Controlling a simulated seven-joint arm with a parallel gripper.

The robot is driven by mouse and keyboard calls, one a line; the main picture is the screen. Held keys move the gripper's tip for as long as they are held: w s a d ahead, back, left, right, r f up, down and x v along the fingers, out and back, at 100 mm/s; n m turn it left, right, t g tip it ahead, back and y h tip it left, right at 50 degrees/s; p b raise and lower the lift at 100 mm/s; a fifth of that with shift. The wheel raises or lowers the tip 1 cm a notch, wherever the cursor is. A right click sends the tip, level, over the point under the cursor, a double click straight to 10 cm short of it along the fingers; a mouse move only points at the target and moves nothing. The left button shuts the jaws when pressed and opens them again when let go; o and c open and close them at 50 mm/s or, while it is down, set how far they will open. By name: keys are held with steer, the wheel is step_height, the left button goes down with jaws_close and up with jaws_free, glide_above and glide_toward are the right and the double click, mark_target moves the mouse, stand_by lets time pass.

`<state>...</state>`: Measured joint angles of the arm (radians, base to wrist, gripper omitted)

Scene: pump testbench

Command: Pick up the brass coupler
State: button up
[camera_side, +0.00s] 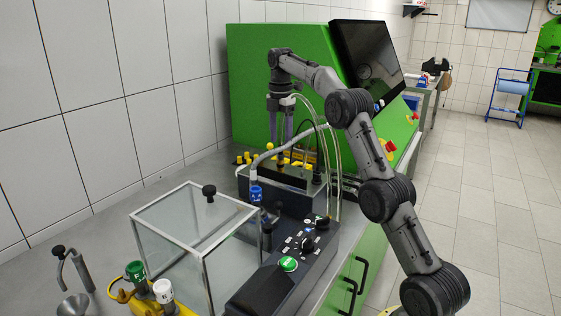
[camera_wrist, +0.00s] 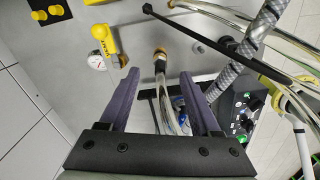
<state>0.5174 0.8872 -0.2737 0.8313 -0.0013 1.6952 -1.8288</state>
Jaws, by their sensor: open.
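A small brass-coloured fitting, which looks like the brass coupler (camera_wrist: 160,54), shows in the wrist view on the grey panel, with clear hoses running from it toward my gripper. My gripper (camera_wrist: 159,74) is open, its two purple fingers apart on either side of the hoses. The fitting appears just beyond the fingertips, between them; nothing is clearly held. In the side view my gripper (camera_side: 280,142) points down above the testbench, in front of the green cabinet. I cannot make out the coupler for certain in that view.
A yellow valve handle (camera_wrist: 104,38) and a pressure gauge (camera_wrist: 97,62) lie left of the fitting. A braided hose (camera_wrist: 243,50) and a black bar pass on the right. A monitor (camera_side: 366,60) leans behind.

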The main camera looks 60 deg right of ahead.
mark_target(281, 154)
steer(key=shift+f, duration=3.65)
jaws_close()
